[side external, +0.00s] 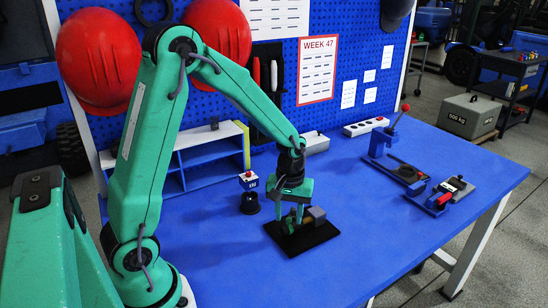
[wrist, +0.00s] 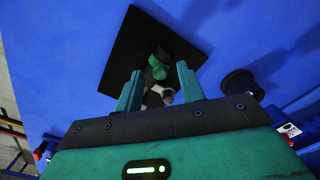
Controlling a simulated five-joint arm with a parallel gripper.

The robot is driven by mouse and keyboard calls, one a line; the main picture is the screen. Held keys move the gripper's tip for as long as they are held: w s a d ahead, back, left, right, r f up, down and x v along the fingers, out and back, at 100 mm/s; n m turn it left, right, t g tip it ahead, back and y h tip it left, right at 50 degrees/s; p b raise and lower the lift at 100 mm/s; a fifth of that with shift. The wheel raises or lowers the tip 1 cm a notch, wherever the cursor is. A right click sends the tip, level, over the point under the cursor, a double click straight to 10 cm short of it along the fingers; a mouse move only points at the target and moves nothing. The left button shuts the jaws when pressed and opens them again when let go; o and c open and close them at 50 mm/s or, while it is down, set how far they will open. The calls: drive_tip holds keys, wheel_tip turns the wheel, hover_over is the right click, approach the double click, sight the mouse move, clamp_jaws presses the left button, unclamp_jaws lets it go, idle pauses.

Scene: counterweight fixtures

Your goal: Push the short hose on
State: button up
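A black square plate (side external: 302,236) lies on the blue table under my gripper; it also shows in the wrist view (wrist: 135,45). On it, in the side view, stands a grey block (side external: 316,214) beside brownish parts partly hidden by my fingers. In the wrist view a dark green rounded piece (wrist: 160,58) and a pale ring-ended piece (wrist: 165,94) show beyond and between my fingers. I cannot tell which piece is the short hose. My gripper (side external: 289,214) points down over the plate. Its two fingers (wrist: 159,88) stand apart, with no clear contact on anything.
A blue shelf (side external: 210,160) is behind. Blue lever fixtures (side external: 385,140) and clamps (side external: 440,198) stand at right. The table front is clear.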

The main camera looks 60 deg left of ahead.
clamp_jaws()
drive_tip(key=shift+w, duration=1.75)
unclamp_jaws()
drive_tip(key=shift+r, duration=0.15)
wheel_tip(320, 180, up, 8)
drive_tip(key=shift+f, duration=0.2)
